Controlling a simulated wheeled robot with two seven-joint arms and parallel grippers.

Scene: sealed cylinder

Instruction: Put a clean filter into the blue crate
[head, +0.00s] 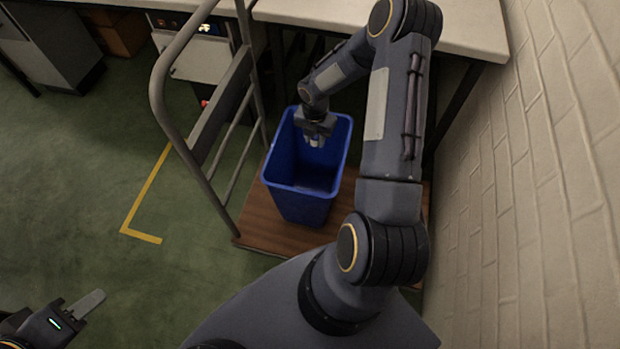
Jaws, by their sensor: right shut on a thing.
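The blue crate (283,165) stands upright on a brown wooden platform, open at the top. My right gripper (314,135) points down inside the crate's opening, close to its back wall. It is shut on a small, pale cylinder-like filter (315,141), mostly hidden by the gripper; whether it is clean cannot be told. My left gripper (92,303) is at the lower left, over the green floor, far from the crate. Only one finger plate shows clearly, so its opening cannot be told.
The brown platform (262,238) has a grey metal rail (160,85) on its left side. A pale bench (470,28) runs along the back, and a white brick wall (530,190) closes the right. Green floor with a yellow line (148,190) is open at left.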

